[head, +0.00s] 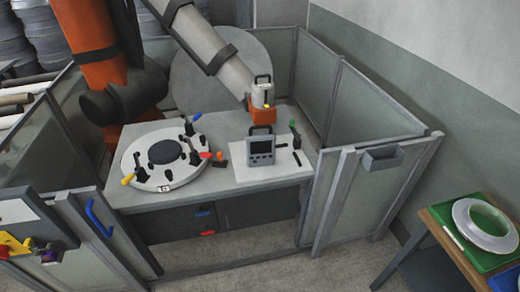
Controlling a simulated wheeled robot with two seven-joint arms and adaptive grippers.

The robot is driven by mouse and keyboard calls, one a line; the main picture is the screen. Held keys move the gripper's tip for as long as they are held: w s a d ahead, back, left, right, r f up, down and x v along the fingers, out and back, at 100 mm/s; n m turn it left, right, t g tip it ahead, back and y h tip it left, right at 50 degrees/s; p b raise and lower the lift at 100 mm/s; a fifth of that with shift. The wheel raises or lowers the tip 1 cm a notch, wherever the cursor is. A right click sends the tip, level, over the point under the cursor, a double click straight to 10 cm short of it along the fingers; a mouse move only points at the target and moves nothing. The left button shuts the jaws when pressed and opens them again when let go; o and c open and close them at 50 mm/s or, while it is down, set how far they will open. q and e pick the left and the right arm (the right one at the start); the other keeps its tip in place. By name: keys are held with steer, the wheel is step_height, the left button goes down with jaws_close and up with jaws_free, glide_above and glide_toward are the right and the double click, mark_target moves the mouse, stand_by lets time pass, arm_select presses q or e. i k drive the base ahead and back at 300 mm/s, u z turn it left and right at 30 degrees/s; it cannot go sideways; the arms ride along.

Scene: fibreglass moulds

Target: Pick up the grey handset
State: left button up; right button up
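A grey handset-like device (261,150) with a dark handle on top and a small screen stands upright on a white sheet (243,172), on the right part of the grey workbench (225,196). Nothing is touching it from above. Neither of my grippers shows in the head view.
A round fixture (150,182) with several coloured-handled clamps sits on the bench's left. A side table (440,240) holds a pale ring (462,218).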

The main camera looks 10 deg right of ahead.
mark_target(260, 147)
steer(key=z, duration=0.3)
steer(key=i, duration=1.2)
steer(key=u, duration=0.35)
